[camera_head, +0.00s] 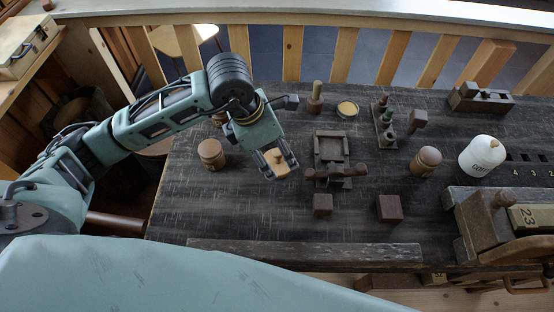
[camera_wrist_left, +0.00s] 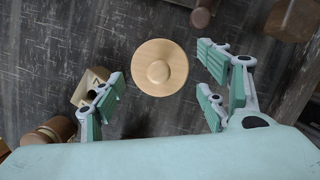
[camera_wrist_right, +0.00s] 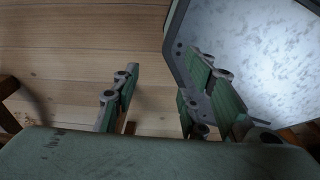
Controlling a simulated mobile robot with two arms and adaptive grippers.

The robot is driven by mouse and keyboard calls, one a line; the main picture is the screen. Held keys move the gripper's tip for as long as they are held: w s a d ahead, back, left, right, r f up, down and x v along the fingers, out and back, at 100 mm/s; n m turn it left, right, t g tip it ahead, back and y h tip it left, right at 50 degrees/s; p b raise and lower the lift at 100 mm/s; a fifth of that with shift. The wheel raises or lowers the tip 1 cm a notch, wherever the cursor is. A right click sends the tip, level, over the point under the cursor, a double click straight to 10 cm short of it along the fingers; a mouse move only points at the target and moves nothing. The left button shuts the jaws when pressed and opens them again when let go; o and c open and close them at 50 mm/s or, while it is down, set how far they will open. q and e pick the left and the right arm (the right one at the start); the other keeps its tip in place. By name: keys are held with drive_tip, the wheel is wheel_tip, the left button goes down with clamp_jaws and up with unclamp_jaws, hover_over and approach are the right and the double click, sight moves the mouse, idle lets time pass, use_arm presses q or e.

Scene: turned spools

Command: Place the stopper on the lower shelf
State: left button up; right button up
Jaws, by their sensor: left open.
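A round, pale wooden piece with a central knob, which looks like the stopper (camera_wrist_left: 159,67), lies between and just beyond the spread fingers of my left gripper (camera_wrist_left: 162,80) in the left wrist view. In the head view the pale stopper (camera_head: 277,160) shows between the fingers of the left gripper (camera_head: 281,172), over the left part of the dark table. The left fingers are apart, with a visible gap to the piece. My right gripper (camera_wrist_right: 162,85) is open and empty above pale planks; it is outside the head view. I cannot make out for certain which surface is the lower shelf.
The dark table (camera_head: 240,215) holds a wooden jar (camera_head: 211,153), a vise-like fixture (camera_head: 331,150), two dark blocks (camera_head: 388,208), a white canister (camera_head: 482,156) and a yellow-topped tin (camera_head: 347,109). A raised ledge (camera_head: 300,251) runs along the front. A slatted railing (camera_head: 345,50) stands behind.

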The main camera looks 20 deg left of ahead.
sight(274, 152)
use_arm(q)
drive_tip(key=p+x, duration=0.1)
drive_tip(key=x, duration=0.2)
drive_tip(key=shift+w+f, duration=0.1)
drive_tip(key=shift+f, duration=0.4)
drive_tip(key=shift+w+f, duration=0.1)
drive_tip(key=c, duration=1)
drive_tip(key=shift+c, duration=0.4)
use_arm(e)
drive_tip(key=shift+s+a+r, duration=0.15)
drive_tip(key=shift+a+r, duration=0.25)
drive_tip(key=shift+r, duration=0.3)
